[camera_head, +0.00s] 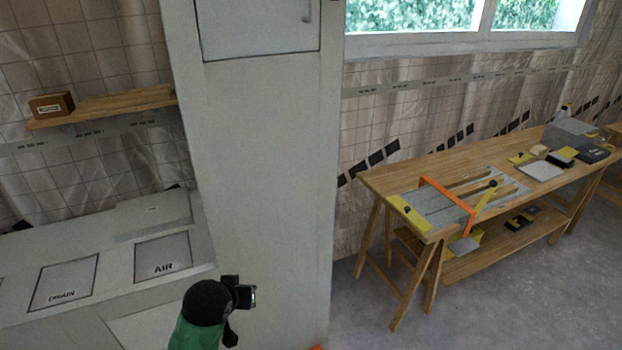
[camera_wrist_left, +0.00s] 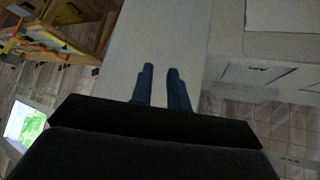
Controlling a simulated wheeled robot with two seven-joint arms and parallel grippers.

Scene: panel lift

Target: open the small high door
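The small high door (camera_head: 260,28) is a pale panel at the top of the white column; its top is cut off by the picture edge. It looks shut, with a thin dark outline. A grey upright handle (camera_head: 308,10) sits near its right edge. My left gripper (camera_head: 246,296) is low in front of the column, well below the door. In the left wrist view its two fingers (camera_wrist_left: 160,75) stand apart with nothing between them, over the pale column (camera_wrist_left: 150,30). My right gripper is not in either view.
A low white cabinet with panels marked DRAIN (camera_head: 64,283) and AIR (camera_head: 163,258) stands left of the column. A wooden shelf (camera_head: 110,104) with a small box (camera_head: 51,105) hangs above it. A wooden workbench (camera_head: 450,172) with tools stands right, with grey floor (camera_head: 480,310) before it.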

